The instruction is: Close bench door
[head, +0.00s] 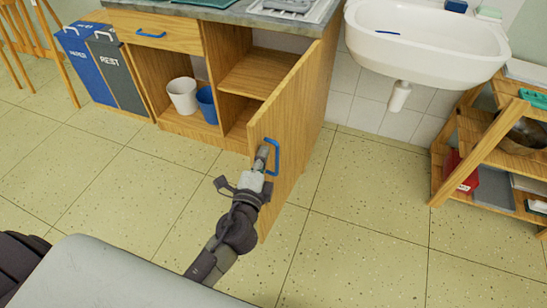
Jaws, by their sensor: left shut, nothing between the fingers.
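The wooden bench door (295,128) stands wide open, swung out from the right side of the bench (212,48). A blue handle (275,157) is on its outer, right-hand face. My left gripper (262,156) is shut and empty, at the door's front edge beside the handle. I cannot tell whether it touches the door or the handle. The open bench shows a shelf on the right and a white bucket (182,95) and a blue bucket (206,104) on the left. My right gripper is not in view.
A white sink (428,45) hangs on the wall right of the bench. A wooden shelf unit (478,150) stands at the far right. Blue and dark grey bins (118,75) stand left of the bench. The tiled floor (360,225) right of the door is clear.

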